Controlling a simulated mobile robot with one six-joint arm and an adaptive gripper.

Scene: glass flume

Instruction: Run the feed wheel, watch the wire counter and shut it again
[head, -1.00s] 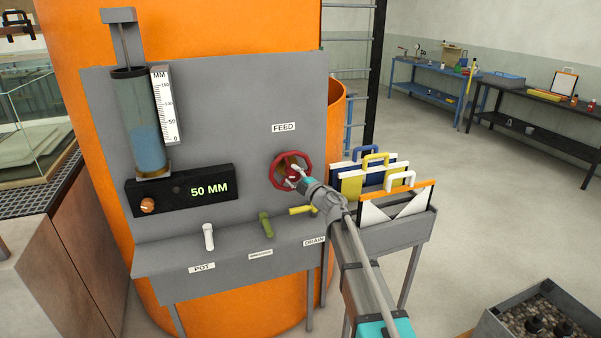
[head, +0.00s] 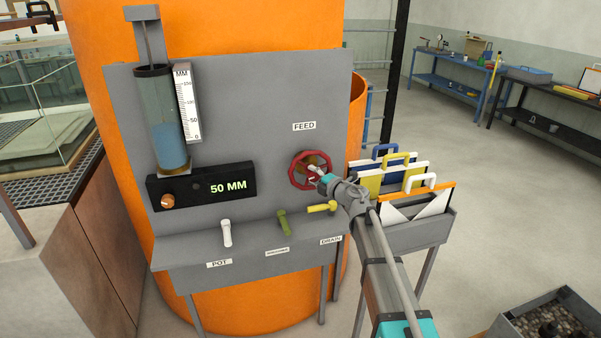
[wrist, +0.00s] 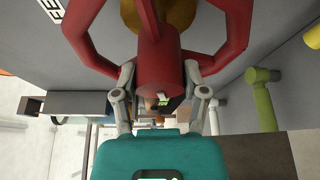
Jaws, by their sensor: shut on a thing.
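The red feed wheel (head: 296,172) stands on the grey panel (head: 240,100) under the FEED label (head: 304,126). My gripper (head: 317,174) is at the wheel, and in the wrist view my gripper (wrist: 160,95) has its two fingers shut on the wheel's red handle (wrist: 158,60). The wire counter (head: 200,187) reads 50 MM in green digits, with an orange knob at its left. Above it, a clear cylinder (head: 160,110) holds blue liquid (head: 170,145) in its lower part, beside a white MM scale (head: 187,103).
Below the panel are a white POT lever (head: 227,233), a green lever (head: 284,222) and a yellow DRAIN lever (head: 320,208) close to my arm. A grey rack (head: 420,236) of handled boards stands right of my gripper. Open floor (head: 480,180) lies to the right.

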